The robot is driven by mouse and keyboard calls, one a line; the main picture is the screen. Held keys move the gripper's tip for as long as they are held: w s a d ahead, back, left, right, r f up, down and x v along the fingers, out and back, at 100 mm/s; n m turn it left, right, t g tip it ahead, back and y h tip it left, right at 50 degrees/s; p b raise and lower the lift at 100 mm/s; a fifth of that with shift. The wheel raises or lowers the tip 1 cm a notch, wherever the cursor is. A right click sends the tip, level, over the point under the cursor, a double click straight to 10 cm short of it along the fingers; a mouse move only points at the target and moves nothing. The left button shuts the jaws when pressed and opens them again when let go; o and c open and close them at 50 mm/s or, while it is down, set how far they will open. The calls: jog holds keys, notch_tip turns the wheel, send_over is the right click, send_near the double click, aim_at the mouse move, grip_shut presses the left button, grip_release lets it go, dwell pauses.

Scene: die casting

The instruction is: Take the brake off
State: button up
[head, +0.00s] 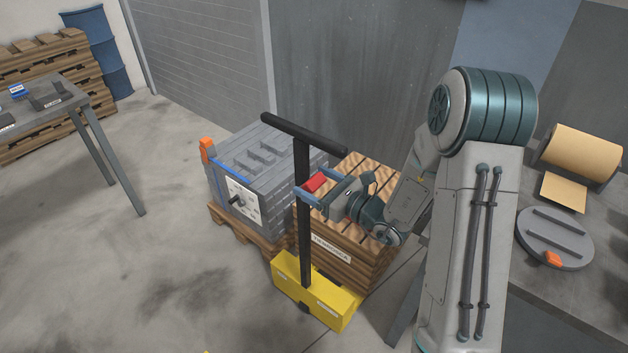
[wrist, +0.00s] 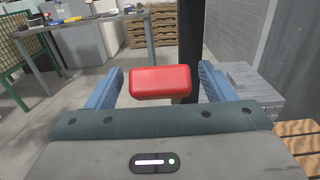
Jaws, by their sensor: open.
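A yellow truck base (head: 318,289) stands on the floor with a black upright post (head: 303,230) and a black T-shaped handle (head: 300,133) on top. A red block (head: 315,183), perhaps the brake lever, is beside the post below the handle. My gripper (head: 306,179) is open with its blue fingers on either side of the red block. In the wrist view the red block (wrist: 160,82) lies between the open fingers, with small gaps on both sides, and the post (wrist: 191,45) rises behind it. The block's joint to the post is hidden.
A grey die block (head: 255,165) sits on a wooden pallet behind the post. A stack of slatted wood (head: 365,258) stands under my wrist. A table (head: 75,100) is at the left, a bench (head: 590,255) at the right. The floor at left is clear.

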jog(key=shift+w+a, duration=0.25)
jog(key=shift+a, duration=0.1)
jog(key=c, duration=1.4)
jog(key=shift+w+a+r, duration=0.35)
jog(key=shift+a+r, duration=0.1)
jog(key=shift+r, duration=0.1)
jog(key=o, duration=1.4)
jog(key=b+v, duration=0.1)
jog(key=v, duration=1.2)
jog(key=shift+s+d, duration=0.2)
jog(key=shift+d, duration=0.05)
